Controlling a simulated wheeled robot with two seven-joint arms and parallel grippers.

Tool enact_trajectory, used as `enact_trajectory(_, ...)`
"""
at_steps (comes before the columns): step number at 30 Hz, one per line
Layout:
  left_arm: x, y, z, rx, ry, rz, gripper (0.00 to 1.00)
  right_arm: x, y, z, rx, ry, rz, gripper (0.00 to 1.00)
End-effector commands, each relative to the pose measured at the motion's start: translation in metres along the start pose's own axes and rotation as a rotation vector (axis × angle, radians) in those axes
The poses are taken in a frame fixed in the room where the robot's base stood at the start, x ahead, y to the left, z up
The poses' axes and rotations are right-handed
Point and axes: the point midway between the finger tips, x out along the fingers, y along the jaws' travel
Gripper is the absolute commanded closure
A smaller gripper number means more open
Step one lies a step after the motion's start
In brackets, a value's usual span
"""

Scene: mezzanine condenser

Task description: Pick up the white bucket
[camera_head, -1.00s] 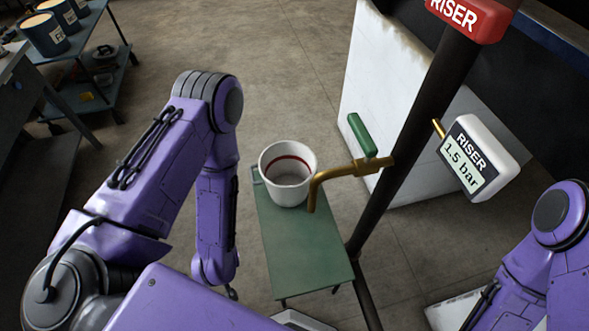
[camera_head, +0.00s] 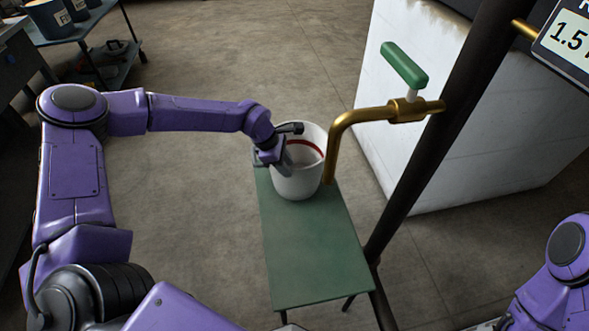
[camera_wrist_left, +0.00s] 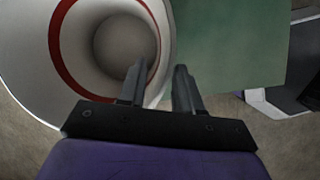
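The white bucket (camera_head: 298,184) has a red line inside and stands upright on the far end of a green bench (camera_head: 315,255). My left gripper (camera_head: 287,152) is at the bucket's near-left rim in the head view. In the left wrist view the bucket (camera_wrist_left: 25,60) fills the upper left. There my left gripper (camera_wrist_left: 158,80) has its fingers apart, one over the bucket's inside and one outside, with the rim between them. I see a gap, so it is open; contact is unclear. My right gripper is out of view; only part of that arm shows.
A brass tap (camera_head: 405,109) with a green lever (camera_head: 404,65) hangs its spout close beside the bucket's right side. A dark pipe (camera_head: 440,150) and a white box (camera_head: 455,165) stand to the right. A trolley (camera_head: 85,40) is far left. Floor left of the bench is clear.

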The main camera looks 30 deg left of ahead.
Motion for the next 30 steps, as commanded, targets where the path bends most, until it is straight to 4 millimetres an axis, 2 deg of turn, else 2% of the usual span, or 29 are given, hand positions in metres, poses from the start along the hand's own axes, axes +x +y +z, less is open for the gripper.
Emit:
enact_trajectory(6,0.041,-0.001,0.001,0.001,0.004,-0.004,0.66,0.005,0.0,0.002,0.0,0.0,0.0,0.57)
enact_trajectory(9,0.05,0.0,0.001,0.0,0.003,-0.002,0.66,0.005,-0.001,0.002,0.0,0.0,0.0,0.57)
enact_trajectory(15,0.051,0.0,0.001,0.0,0.002,-0.001,0.66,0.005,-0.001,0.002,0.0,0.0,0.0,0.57)
enact_trajectory(16,0.051,0.0,0.001,0.0,0.002,-0.001,0.69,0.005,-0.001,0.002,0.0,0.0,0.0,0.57)
enact_trajectory(18,0.051,0.0,0.001,0.0,0.002,-0.001,0.92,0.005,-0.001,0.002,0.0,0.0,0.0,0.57)
enact_trajectory(19,0.051,0.0,0.001,0.0,0.002,-0.001,1.0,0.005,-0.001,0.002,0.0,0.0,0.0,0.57)
enact_trajectory(30,0.051,-0.001,0.001,0.0,0.002,-0.001,1.0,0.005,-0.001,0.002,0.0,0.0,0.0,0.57)
